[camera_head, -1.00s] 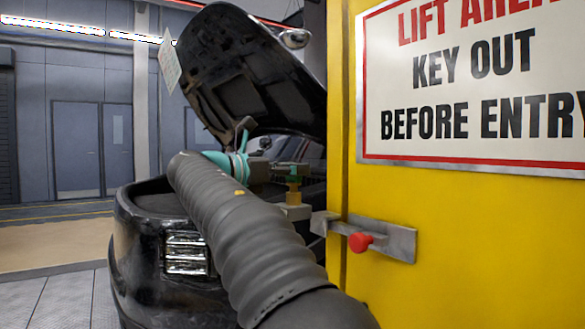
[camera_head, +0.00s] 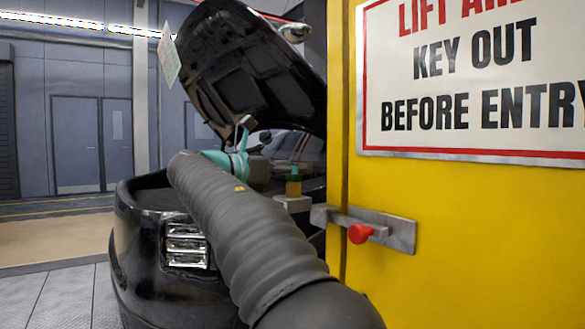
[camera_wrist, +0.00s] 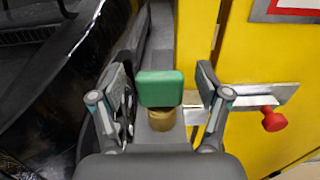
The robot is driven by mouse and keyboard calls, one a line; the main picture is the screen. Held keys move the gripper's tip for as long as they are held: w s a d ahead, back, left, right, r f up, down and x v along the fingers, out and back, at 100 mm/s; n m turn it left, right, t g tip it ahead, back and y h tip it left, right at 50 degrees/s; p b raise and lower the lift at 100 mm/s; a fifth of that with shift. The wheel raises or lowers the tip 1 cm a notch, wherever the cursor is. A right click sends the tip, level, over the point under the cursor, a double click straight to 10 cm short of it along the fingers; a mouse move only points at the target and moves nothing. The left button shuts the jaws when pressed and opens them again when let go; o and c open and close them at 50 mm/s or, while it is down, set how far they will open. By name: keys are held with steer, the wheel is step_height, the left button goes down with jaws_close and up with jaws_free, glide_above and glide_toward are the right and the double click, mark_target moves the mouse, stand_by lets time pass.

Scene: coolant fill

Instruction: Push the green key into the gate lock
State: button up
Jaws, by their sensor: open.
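The green key (camera_wrist: 160,88) shows in the wrist view as a green block between my fingers. The brass gate lock (camera_wrist: 162,119) is right at the key's underside, and I cannot see how deep the key sits. My gripper (camera_wrist: 161,78) is open, with a finger on each side of the key and a gap to both. In the head view the green key (camera_head: 294,172) is small, standing on the brass lock (camera_head: 293,188). My arm hides most of my gripper there.
A yellow gate panel (camera_head: 450,240) with a warning sign (camera_head: 470,80) stands at the right. Its metal latch (camera_head: 402,234) has a red knob (camera_head: 360,233). A black car (camera_head: 150,250) with raised hood (camera_head: 255,70) is behind and to the left of my arm.

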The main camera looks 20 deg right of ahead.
steer(key=shift+a, duration=0.1)
steer(key=s+a, duration=0.2)
steer(key=a, duration=0.9)
steer(key=shift+s+a, duration=0.2)
steer(key=shift+a, duration=0.1)
steer(key=w+a+f+m+t+y, duration=0.25)
steer(key=w+f, duration=0.35)
steer(key=f, duration=0.4)
steer(key=s+f+m+y, duration=0.4)
steer(key=f+y, duration=0.2)
steer(key=f, duration=0.7)
steer(key=s+f+m+g+y, duration=0.1)
steer(key=s+f+m+y, duration=0.25)
steer(key=s+f, duration=0.4)
steer(key=s+f+m+g+y, duration=0.1)
steer(key=s+f+m+y, duration=0.3)
steer(key=s, duration=0.6)
steer(key=s+d+f+m+t, duration=0.1)
steer(key=s+f+m, duration=0.1)
steer(key=s, duration=0.4)
steer(key=s+d+f+m+y, duration=0.1)
steer(key=s+f+m, duration=0.1)
steer(key=s+m, duration=0.2)
steer(key=shift+s+d+f+t, duration=0.15)
steer(key=shift+s+t, duration=0.2)
steer(key=shift+s, duration=1.3)
